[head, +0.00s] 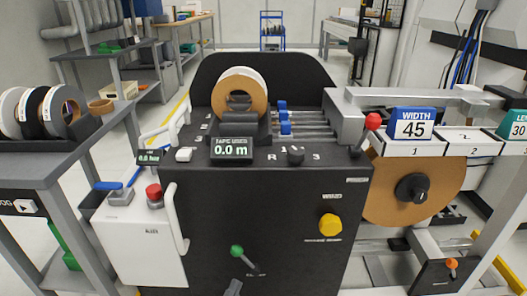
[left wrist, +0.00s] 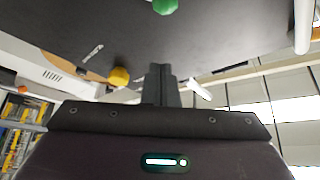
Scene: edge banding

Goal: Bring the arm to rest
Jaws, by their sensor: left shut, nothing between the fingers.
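My left gripper (head: 233,287) shows only as a small grey tip at the bottom edge of the head view, in front of the black machine's front panel (head: 270,200). In the left wrist view its two fingers (left wrist: 160,72) are together with nothing between them. A green-knobbed lever (head: 237,251) is just above the gripper tip in the head view; the green knob also shows in the wrist view (left wrist: 165,5). A yellow knob (head: 330,225) is to the right on the panel and also shows in the wrist view (left wrist: 119,76). My right gripper is not in view.
A roll of banding (head: 240,92) sits on top of the machine, behind a display reading 0.0 m (head: 232,149). A white box with a red button (head: 153,193) stands at left. A grey table (head: 40,165) holds more rolls. A large brown roll (head: 375,205) hangs at right.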

